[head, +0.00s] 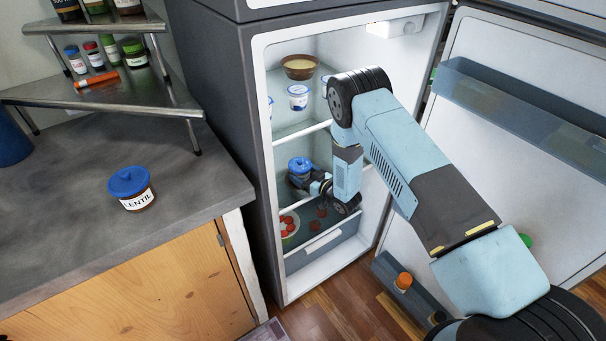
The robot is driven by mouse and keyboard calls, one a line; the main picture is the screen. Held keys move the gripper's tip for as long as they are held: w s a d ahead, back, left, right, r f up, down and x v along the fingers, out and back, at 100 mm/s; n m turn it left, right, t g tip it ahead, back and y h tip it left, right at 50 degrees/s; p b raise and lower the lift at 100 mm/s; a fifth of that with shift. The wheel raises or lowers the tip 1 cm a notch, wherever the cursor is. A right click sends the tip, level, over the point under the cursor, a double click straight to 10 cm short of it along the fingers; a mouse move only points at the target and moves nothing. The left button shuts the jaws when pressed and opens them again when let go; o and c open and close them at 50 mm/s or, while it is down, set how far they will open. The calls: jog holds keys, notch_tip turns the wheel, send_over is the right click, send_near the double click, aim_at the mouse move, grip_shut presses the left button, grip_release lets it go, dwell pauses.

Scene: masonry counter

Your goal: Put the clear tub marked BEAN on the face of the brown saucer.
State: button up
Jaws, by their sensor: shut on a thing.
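A tub with a blue lid (299,164) is on the middle level inside the open fridge, at my gripper (301,179). My gripper is shut on this tub. Its body is mostly hidden by the gripper, and I cannot read a label or tell whether it says BEAN. Another tub with a blue lid, marked LENTIL (137,199), stands upright on the grey counter at the left. A brown round dish (300,74) with a pale inside is on the fridge's top shelf. It looks more like a bowl, and I see no clear brown saucer.
White pots with blue marks (298,103) stand on the upper fridge shelf. Red items (289,224) lie low in the fridge. The open door (520,150) is to the right. A metal rack (120,98) holds jars. The counter (60,220) around the LENTIL tub is bare.

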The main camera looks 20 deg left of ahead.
jog(key=o, duration=1.1)
jog(key=v, duration=1.2)
